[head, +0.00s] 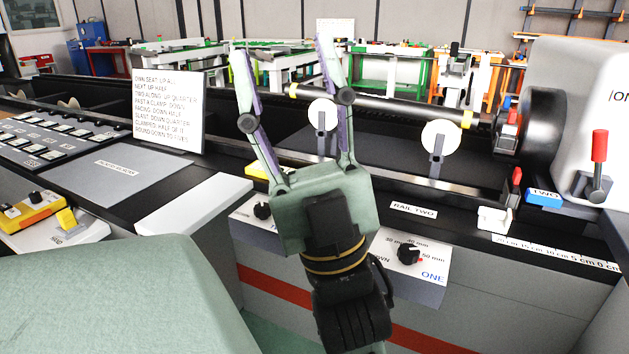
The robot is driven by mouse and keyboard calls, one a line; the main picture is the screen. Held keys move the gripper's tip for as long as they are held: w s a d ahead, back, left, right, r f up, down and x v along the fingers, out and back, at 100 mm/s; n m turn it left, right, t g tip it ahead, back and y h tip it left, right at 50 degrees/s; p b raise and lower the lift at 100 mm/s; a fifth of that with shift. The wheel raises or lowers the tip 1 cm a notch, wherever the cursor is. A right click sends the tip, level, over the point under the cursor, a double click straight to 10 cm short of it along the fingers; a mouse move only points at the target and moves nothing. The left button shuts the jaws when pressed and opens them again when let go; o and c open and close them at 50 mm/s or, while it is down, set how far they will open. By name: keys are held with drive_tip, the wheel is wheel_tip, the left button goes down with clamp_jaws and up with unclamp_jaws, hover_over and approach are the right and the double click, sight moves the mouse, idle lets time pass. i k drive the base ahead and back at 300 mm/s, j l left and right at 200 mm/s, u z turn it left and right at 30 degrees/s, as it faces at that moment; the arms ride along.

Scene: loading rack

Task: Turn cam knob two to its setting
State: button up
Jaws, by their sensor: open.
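A black knob (262,210) sits on a white panel left of my gripper. The blue label below it is mostly hidden by my gripper; only its first letter, seemingly a T, shows. A second black knob (409,254) sits on a panel marked ONE, to the right of my wrist, with 30, 40 and 50 mm marks and DOWN around it. My gripper (283,46) is open and empty, its fingers pointing up and away over the rack. It is apart from both knobs. The left knob's scale is hidden, and I cannot tell its setting.
A sign with written instructions (168,110) stands at the left. A dark bar (390,103) lies behind my gripper, with round white discs (441,138) on posts in front.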

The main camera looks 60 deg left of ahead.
sight(261, 210)
drive_tip(key=u, duration=1.9)
